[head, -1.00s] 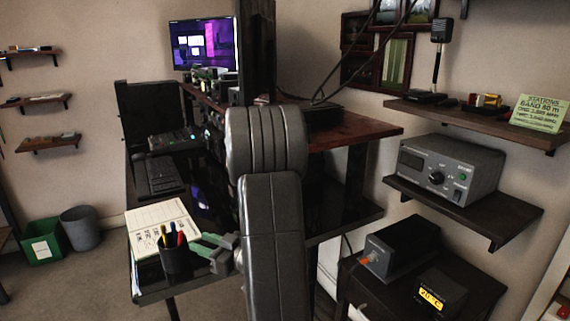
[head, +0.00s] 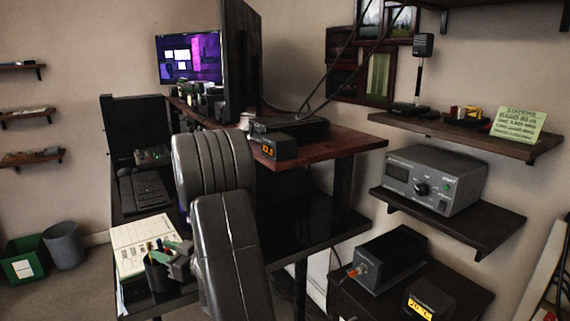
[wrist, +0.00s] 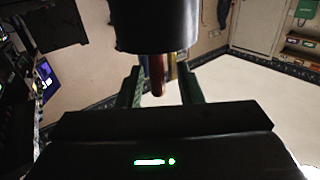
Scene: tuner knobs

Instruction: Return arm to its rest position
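My gripper (head: 172,247) is at the lower left in the head view, beside the black pen cup (head: 159,274) on the desk's near left corner. My grey arm bends in front of the desk and partly hides it. In the wrist view the two green fingers (wrist: 160,88) are spread apart. The black cup (wrist: 157,28) fills the top centre there, and its coloured pens (wrist: 156,75) show between the fingers. Whether anything touches the cup or pens, I cannot tell.
The black desk (head: 310,225) holds a paper pad (head: 140,244) by the cup. A monitor (head: 188,58) and a small orange-lit display box (head: 274,149) are on the raised wooden shelf. A grey tuner (head: 436,180) stands on a wall shelf at right. Bins (head: 63,246) stand at left.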

